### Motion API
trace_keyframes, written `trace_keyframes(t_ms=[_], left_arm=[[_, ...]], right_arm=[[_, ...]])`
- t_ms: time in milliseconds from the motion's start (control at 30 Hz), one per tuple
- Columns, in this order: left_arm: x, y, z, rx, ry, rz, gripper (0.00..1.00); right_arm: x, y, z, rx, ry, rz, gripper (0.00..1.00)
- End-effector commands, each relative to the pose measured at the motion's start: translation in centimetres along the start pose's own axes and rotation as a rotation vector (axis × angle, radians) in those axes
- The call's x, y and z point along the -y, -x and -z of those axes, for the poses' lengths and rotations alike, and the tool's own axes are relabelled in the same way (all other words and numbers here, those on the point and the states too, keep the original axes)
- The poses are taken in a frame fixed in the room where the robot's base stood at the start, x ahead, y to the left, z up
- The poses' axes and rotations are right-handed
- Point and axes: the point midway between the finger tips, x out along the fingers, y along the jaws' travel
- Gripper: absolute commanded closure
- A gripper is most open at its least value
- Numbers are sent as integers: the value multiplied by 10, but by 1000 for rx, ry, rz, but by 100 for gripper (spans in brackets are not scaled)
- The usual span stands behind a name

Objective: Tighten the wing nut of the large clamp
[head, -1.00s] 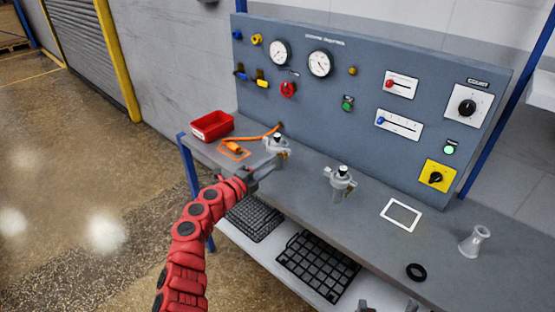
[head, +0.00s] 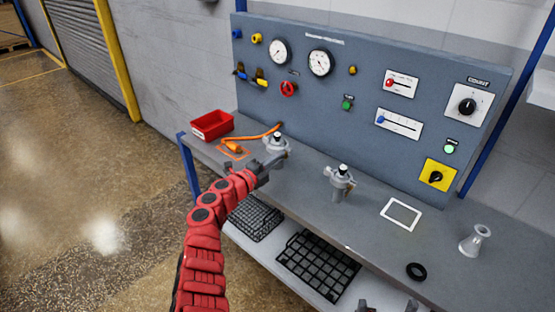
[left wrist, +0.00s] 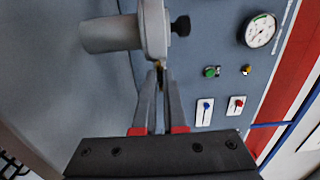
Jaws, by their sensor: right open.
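Two grey metal clamps with black knobs stand on the bench: a left clamp (head: 276,142) and a right clamp (head: 341,180). I cannot tell by size which is the large one. My left gripper (head: 281,160) reaches the near side of the left clamp. In the left wrist view, the clamp body (left wrist: 154,28) and its black knob (left wrist: 181,26) are just beyond the fingertips (left wrist: 160,72). The fingers are close together on a small brass-coloured piece, seemingly the wing nut (left wrist: 160,65), mostly hidden by them. My right gripper (head: 386,306) is open and empty at the bottom edge.
The control panel (head: 330,105) rises behind. A white square frame (head: 400,214), a black ring (head: 416,271) and a grey flanged pipe piece (head: 475,240) are at the right.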

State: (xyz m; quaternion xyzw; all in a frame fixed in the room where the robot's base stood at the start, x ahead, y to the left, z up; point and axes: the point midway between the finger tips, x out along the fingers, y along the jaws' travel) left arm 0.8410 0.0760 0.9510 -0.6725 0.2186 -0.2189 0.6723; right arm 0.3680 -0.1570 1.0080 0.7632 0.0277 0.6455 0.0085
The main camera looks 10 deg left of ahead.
Motion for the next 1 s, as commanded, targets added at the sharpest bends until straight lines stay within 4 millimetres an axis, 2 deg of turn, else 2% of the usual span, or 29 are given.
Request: trace_keyframes(t_ms=[367, 533, 667, 800, 1000], left_arm=[[-2, 0, 0, 0, -19, 0, 100], [-9, 0, 0, -1, -234, 2, 100], [-6, 0, 1, -2, -412, 3, 100], [-2, 0, 1, -2, -494, 0, 100], [-1, 0, 0, -2, -498, -2, 100]], right_arm=[[0, 4, -1, 0, 0, 0, 9], [2, 31, -5, 0, 0, 0, 9], [2, 46, -8, 0, 0, 0, 9], [2, 49, -8, 0, 0, 0, 9], [2, 47, -8, 0, 0, 0, 9]])
